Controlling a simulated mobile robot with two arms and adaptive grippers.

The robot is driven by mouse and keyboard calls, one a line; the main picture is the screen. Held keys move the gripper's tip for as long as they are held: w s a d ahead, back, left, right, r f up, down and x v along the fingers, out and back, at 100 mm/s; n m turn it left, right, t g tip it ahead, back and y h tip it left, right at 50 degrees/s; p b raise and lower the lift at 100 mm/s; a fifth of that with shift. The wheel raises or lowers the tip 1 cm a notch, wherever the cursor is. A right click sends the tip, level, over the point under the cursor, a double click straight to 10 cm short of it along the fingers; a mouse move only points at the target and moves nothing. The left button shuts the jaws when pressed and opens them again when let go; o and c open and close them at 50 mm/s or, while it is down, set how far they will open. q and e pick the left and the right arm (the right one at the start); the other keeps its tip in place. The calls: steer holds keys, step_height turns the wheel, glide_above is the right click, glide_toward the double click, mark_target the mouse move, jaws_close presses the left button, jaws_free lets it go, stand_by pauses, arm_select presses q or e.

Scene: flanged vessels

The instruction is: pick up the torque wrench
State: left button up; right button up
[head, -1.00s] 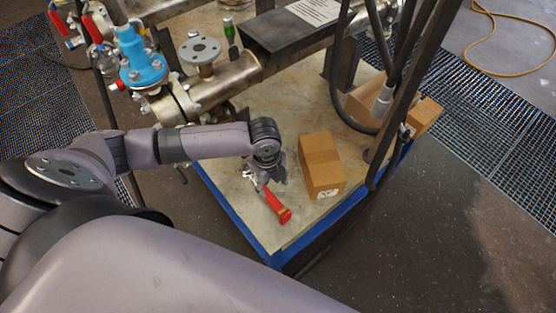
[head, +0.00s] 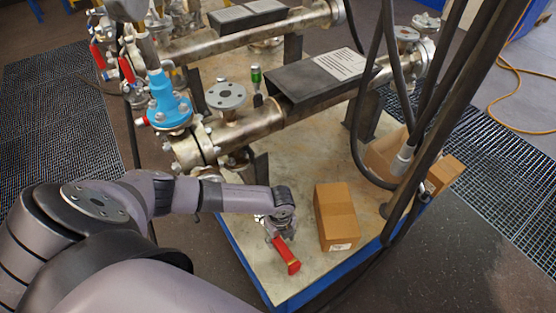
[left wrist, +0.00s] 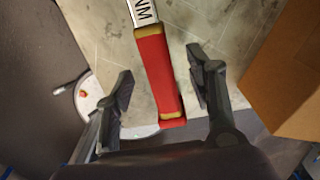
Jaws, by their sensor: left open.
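The torque wrench (head: 287,256) lies on the platform top near its front edge, its red handle pointing to the front. In the left wrist view, its red handle with yellowish bands (left wrist: 159,75) lies between my fingers, and its silver shaft with dark lettering runs out at the top. My left gripper (head: 277,232) is over the wrench and hides its far end in the head view. In the left wrist view, my left gripper (left wrist: 160,85) is open, with a gap on both sides of the handle. My right gripper is not in view.
A cardboard box (head: 336,216) stands just right of the wrench. Steel flanged pipework (head: 250,127) with a blue valve (head: 168,105) stands behind. Dark cables and a post (head: 440,120) rise at the right. The beige platform top (head: 245,262) is bare left of the wrench.

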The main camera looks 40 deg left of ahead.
mark_target(278, 241)
arm_select(q)
steer(key=f, duration=0.3)
steer(key=shift+s+a+f, duration=0.1)
steer(key=shift+a+f, duration=0.1)
steer(key=shift+f, duration=0.75)
steer(key=c, duration=0.6)
jaws_close()
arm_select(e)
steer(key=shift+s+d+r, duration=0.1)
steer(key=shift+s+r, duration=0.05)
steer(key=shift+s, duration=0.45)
